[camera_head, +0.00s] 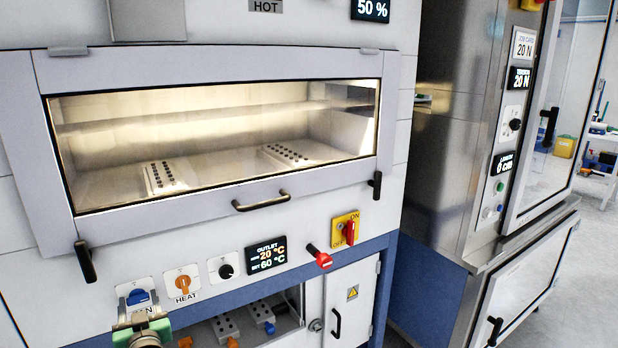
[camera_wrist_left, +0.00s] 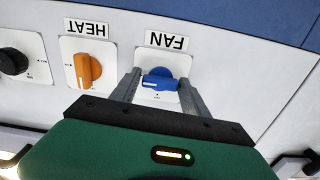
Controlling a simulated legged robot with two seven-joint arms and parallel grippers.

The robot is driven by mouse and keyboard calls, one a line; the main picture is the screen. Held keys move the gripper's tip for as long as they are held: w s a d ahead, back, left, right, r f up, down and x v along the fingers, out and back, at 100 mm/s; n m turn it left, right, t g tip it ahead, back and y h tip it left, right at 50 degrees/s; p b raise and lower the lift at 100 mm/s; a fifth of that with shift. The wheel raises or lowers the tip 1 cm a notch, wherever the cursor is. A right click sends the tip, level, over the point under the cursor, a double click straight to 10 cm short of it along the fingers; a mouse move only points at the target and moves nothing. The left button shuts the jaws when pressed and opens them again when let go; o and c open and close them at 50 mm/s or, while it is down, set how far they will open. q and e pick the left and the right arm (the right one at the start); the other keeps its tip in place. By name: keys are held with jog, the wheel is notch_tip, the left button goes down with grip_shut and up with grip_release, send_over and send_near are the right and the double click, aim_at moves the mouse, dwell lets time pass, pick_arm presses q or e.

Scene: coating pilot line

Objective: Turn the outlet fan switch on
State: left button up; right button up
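The blue fan knob (camera_head: 138,297) sits on a white plate at the lower left of the oven front. In the left wrist view the fan knob (camera_wrist_left: 160,79) lies under the label FAN, which appears upside down. Its bar lies roughly crosswise, with a white mark near its left end. My left gripper (camera_head: 142,318) is in front of the knob. In the left wrist view my left gripper's fingers (camera_wrist_left: 160,88) stand apart, one on each side of the knob, with small gaps showing. Contact is not visible. My right gripper is in neither view.
The orange HEAT knob (camera_head: 183,282) is right beside the fan plate, then a black knob (camera_head: 226,271) and the outlet display (camera_head: 266,254). A red button (camera_head: 319,257) sticks out farther right. The oven door handle (camera_head: 261,201) and a black latch (camera_head: 86,262) project above.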

pick_arm(q)
jog(key=o, duration=0.3)
jog(key=shift+o, duration=0.2)
jog(key=p+v, duration=0.1)
jog(key=v, duration=0.5)
